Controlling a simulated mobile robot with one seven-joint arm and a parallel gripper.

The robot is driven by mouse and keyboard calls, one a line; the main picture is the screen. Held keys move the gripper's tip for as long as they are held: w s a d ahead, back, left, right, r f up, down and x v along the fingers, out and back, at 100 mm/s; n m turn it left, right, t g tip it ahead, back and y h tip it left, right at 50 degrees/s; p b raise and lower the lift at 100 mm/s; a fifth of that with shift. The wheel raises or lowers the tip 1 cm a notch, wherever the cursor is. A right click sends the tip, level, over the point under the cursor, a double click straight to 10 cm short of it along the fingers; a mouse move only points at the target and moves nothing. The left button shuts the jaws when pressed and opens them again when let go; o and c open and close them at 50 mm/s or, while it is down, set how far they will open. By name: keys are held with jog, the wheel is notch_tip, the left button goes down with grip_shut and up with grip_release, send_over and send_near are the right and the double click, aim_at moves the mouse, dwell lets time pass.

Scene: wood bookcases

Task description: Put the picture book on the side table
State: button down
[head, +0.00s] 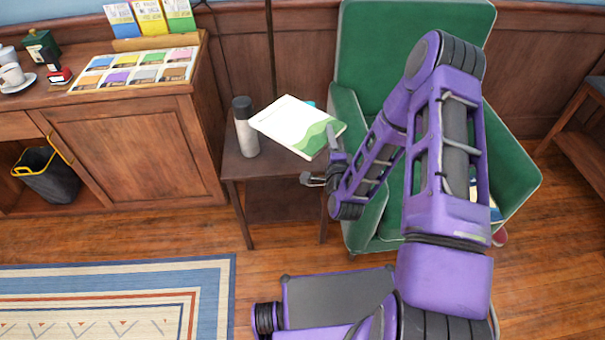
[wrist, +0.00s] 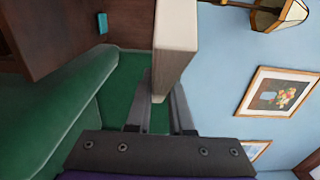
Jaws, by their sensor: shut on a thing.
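The picture book (head: 297,127) has a white cover with green wavy shapes. In the head view it is over the dark wood side table (head: 240,168), tilted, and hides much of the tabletop. My gripper (head: 334,142) is shut on the book's right end, at the table's right side. In the wrist view the book (wrist: 176,38) shows edge-on as a pale block between the fingers of my gripper (wrist: 160,108). I cannot tell how much gap there is between the book and the tabletop.
A grey bottle with a black cap (head: 246,128) stands on the table's left part, close to the book. A green armchair (head: 405,25) stands right of the table, a wood cabinet (head: 140,150) left.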

jog(key=w+f+b, duration=0.1)
jog(key=f+b, duration=0.1)
jog(key=f, duration=0.9)
jog(key=w+f+b, duration=0.2)
jog(key=f, duration=0.9)
jog(key=shift+w+d+f, duration=0.25)
jog(key=shift+d, duration=0.05)
jog(key=shift+f, duration=0.2)
jog(key=c, duration=0.8)
grip_release()
jog(key=shift+r, duration=0.1)
